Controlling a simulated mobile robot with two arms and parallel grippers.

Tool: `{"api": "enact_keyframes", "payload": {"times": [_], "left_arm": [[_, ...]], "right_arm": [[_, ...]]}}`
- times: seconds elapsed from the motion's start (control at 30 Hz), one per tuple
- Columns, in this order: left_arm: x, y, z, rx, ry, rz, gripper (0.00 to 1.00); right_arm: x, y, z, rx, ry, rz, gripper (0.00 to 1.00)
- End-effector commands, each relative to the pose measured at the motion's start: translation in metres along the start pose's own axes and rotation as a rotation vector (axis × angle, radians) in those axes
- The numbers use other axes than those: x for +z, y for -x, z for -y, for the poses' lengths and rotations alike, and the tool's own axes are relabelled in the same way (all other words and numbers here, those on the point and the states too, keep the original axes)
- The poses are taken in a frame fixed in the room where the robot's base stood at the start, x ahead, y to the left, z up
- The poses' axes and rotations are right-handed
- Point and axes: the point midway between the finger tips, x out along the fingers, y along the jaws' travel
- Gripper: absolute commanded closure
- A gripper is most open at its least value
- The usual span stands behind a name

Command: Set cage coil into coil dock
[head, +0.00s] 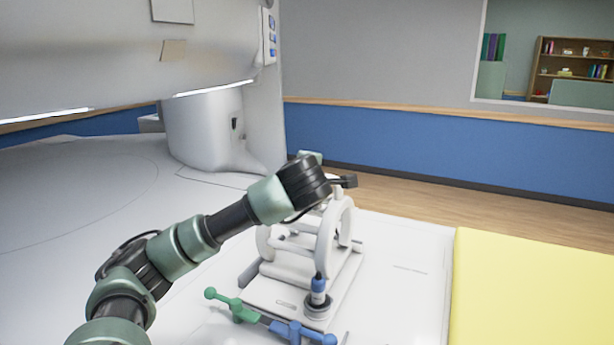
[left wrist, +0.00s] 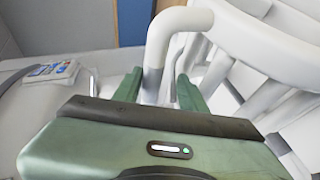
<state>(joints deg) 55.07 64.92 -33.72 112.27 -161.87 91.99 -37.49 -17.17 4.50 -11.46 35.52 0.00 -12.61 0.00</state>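The cage coil (head: 329,240) is a white frame of rings and bars on the white table, below and beside my left gripper. The coil dock seems to be the pale flat base (head: 268,291) under it. I cannot tell whether the coil rests fully in it. My left gripper (head: 335,183) is at the top of the coil. In the left wrist view its green fingers (left wrist: 160,90) stand apart on both sides of a white bent bar (left wrist: 156,58) of the coil. Whether they press on it is unclear. My right gripper is out of view.
A blue plug (head: 318,290) stands upright at the base's front right corner. A green lever (head: 231,304) and a blue lever (head: 300,332) lie in front. A yellow surface (head: 530,295) is at right. The large white scanner (head: 120,55) overhangs the back left. The table right of the coil is clear.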

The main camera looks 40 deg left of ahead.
Motion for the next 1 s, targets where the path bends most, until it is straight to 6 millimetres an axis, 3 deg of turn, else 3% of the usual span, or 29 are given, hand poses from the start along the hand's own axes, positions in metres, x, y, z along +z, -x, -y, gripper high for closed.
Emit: {"api": "enact_keyframes", "payload": {"times": [0.37,0.73,1.0], "left_arm": [[0.000,0.004,0.000,0.000,0.000,0.001,0.55],[-0.001,0.063,-0.002,0.007,0.003,0.003,0.55],[-0.002,0.080,-0.001,0.005,0.003,-0.001,0.55]], "right_arm": [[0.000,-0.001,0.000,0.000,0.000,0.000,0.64],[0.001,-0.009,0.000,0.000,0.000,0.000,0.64],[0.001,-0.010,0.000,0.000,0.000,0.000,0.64]]}}
